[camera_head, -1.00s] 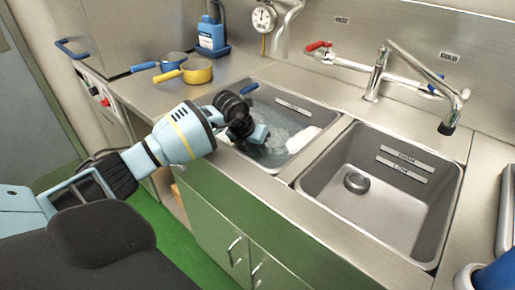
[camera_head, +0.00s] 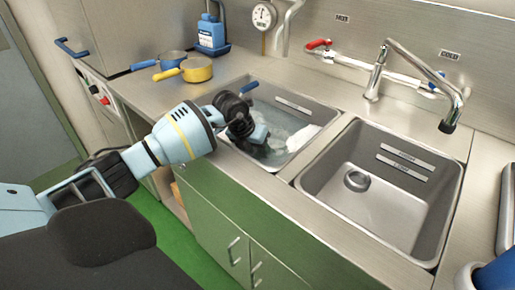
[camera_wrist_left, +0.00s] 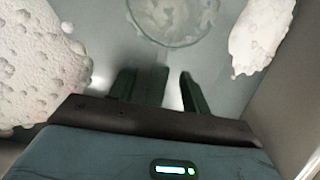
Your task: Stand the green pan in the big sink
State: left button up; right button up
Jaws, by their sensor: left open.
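I cannot make out a green pan in either view. My left gripper (camera_head: 262,134) is over the left basin (camera_head: 290,165), low near the cloudy water. In the left wrist view its two dark green fingers (camera_wrist_left: 168,92) are apart with nothing seen between them. A round, pale-rimmed thing (camera_wrist_left: 178,20) shows in the water ahead of the fingertips; I cannot tell what it is. White foam (camera_wrist_left: 262,35) floats on both sides. The right basin (camera_head: 380,200) is dry and holds only a round drain fitting (camera_head: 357,180). My right gripper is not in view.
A pan with a yellow handle (camera_head: 197,70) and one with a blue handle (camera_head: 172,59) stand on the counter behind left. A blue bottle (camera_head: 211,33) is behind them. A blue handle (camera_head: 249,87) juts over the left basin's back edge. The tap (camera_head: 400,70) rises behind the basins.

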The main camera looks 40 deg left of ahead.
pick_arm(q)
jog(key=shift+s+r, duration=0.15)
jog(key=shift+r, duration=0.1)
jog(key=v, duration=0.7)
jog(key=shift+r, duration=0.15)
dwell(0.4)
